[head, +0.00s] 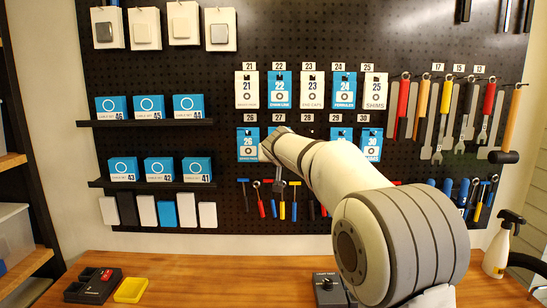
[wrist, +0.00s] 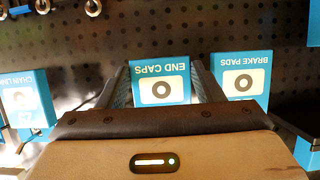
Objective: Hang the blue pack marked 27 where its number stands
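A blue CHAIN LINKS pack (wrist: 20,98) hangs at the left of the wrist view, upside down there; its partly cut number looks like 27. The number label 27 (head: 278,118) is on the board. My gripper (wrist: 162,88) is at the board just below that label, and also shows in the head view (head: 284,158). A blue END CAPS pack (wrist: 162,62) stands between its fingers, very close to both. Whether they press on it cannot be told. Its number is hidden. A blue BRAKE PADS pack (wrist: 240,57), marked 26 in the head view (head: 247,139), hangs beside it.
A row of packs hangs above, including pack 22 (head: 280,91). Beneath the number 28 (head: 307,118) the board looks bare, though my arm covers the lower part. Blue pack 30 (head: 371,140) hangs at the right. Small tools (head: 261,199) hang below the packs.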

